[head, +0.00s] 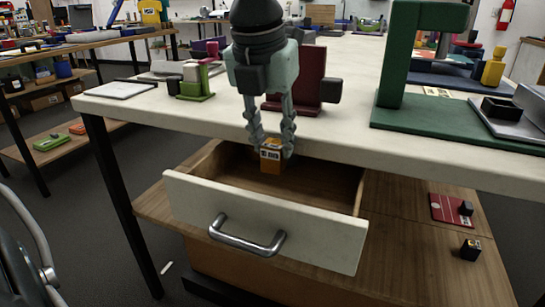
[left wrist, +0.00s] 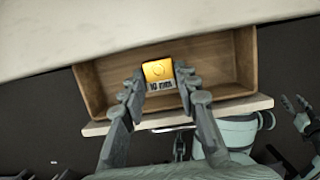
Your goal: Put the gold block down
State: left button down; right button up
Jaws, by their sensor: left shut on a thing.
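The gold block (head: 271,158) is a small golden-orange box with a dark printed label. My left gripper (head: 272,146) points down and is shut on it, over the open drawer (head: 265,231) under the white table. In the left wrist view the gold block (left wrist: 158,75) sits between the fingertips of my left gripper (left wrist: 160,88), with the wooden drawer floor (left wrist: 215,68) around it. I cannot tell whether the block touches the drawer floor. The drawer looks otherwise empty. My right gripper (left wrist: 298,112) shows at the right edge of the left wrist view, apart from the drawer, its fingers seemingly spread.
The white tabletop (head: 340,140) edge lies just behind the drawer. A green stand (head: 400,70), a maroon stand (head: 305,85) and a small green holder (head: 196,85) stand on it. A lower wooden shelf (head: 400,260) holds a red case (head: 452,209) and a small black block (head: 470,249).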

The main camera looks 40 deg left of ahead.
aim_at(273, 171)
pick_arm(q)
jog(key=shift+f, duration=2)
pick_arm(e)
jog(key=shift+f, duration=0.1)
pick_arm(q)
jog(key=shift+f+b, duration=0.25)
jog(key=shift+b, duration=0.25)
jog(key=shift+f+b, duration=0.3)
jog(key=shift+b, duration=0.2)
pick_arm(e)
jog(key=w+a+r+n+t+y, duration=0.1)
jog(key=w+a+r+t, duration=0.2)
jog(key=w, duration=0.4)
jog(key=shift+a+t+y, duration=0.4)
jog(key=shift+a+t, duration=0.2)
jog(key=shift+a, duration=0.7)
jog(key=shift+w+r, duration=0.1)
jog(key=shift+r, duration=0.05)
pick_arm(q)
jog(key=c, duration=1.1)
grip_release()
jog(key=shift+c, duration=0.2)
